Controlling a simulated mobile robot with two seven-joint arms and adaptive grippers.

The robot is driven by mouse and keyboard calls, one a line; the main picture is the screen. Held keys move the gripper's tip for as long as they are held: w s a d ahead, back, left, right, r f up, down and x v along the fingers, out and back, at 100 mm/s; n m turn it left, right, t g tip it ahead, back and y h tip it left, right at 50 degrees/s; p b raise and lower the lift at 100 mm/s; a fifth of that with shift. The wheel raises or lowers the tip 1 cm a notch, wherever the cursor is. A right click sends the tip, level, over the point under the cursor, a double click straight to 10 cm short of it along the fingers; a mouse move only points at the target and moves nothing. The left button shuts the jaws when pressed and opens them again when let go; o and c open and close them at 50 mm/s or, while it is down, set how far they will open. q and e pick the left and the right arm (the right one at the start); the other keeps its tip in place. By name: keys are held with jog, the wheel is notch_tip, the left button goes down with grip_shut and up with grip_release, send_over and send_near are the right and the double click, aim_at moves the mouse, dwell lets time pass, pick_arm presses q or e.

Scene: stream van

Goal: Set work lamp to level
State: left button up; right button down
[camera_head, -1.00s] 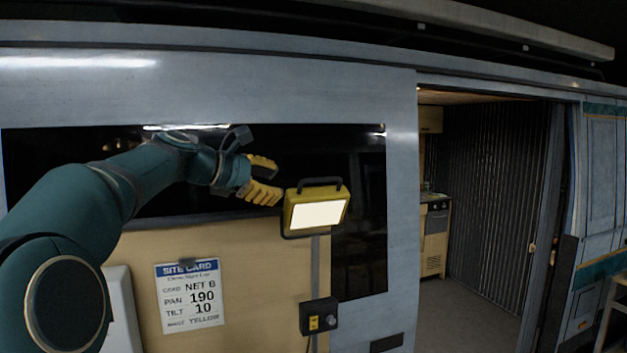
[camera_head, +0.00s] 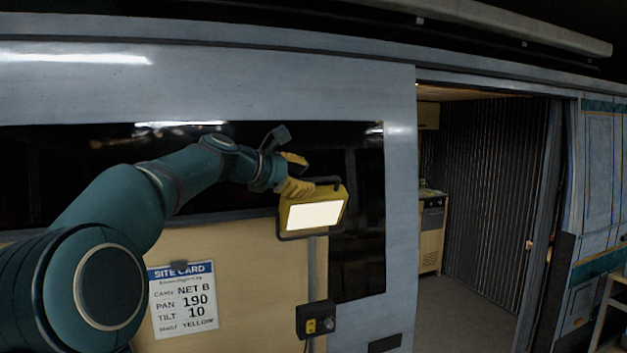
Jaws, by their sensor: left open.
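The yellow work lamp (camera_head: 312,214) is mounted on a grey post in front of the van's dark window. Its lit white panel faces me and looks slightly tilted. A dark handle (camera_head: 325,181) runs along its top. My left gripper (camera_head: 301,174) has yellow fingers and is open at the lamp's upper left corner, by the left end of the handle. The lower finger overlaps the lamp's edge in the picture; I cannot tell whether it touches. My right gripper is not in view.
A site card (camera_head: 183,299) reading PAN 190, TILT 10 hangs on the wooden board (camera_head: 250,270). A black switch box (camera_head: 316,319) with a yellow switch and a knob sits low on the post. The van doorway (camera_head: 470,280) stands open at right.

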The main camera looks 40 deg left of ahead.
pick_arm(q)
jog(key=shift+x, duration=1.6)
grip_shut()
